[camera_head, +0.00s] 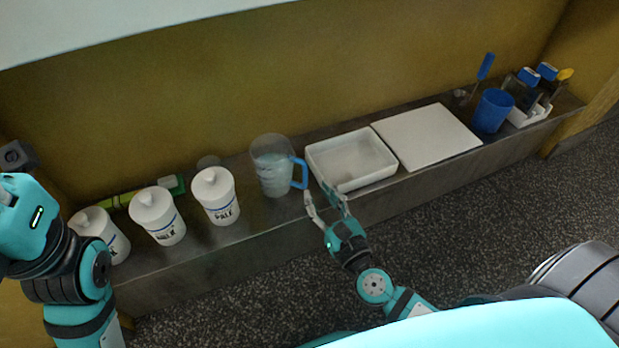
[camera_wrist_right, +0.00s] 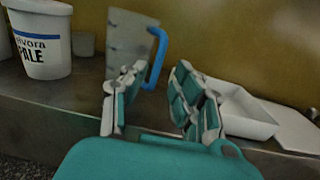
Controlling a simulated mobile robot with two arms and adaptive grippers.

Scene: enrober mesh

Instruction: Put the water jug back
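The water jug (camera_head: 271,168) is a clear jug with a blue handle and stands upright on the steel shelf, between the white canister marked PALE and the white tray. It also shows in the right wrist view (camera_wrist_right: 130,45), behind my fingers. My right gripper (camera_head: 325,200) is open and empty, in front of the shelf and just right of the jug; its fingers look apart from the blue handle. Its spread fingers show in the right wrist view (camera_wrist_right: 158,95). My left arm is at the left edge of the head view; its gripper fingers are not visible.
White lidded canisters (camera_head: 158,217) stand left of the jug, with a green tool (camera_head: 118,200) behind them. A white tray (camera_head: 345,182), a white board (camera_head: 425,136), a blue cup (camera_head: 492,111) and a white caddy (camera_head: 531,114) stand to the right. The shelf (camera_head: 240,243) has a bare front strip.

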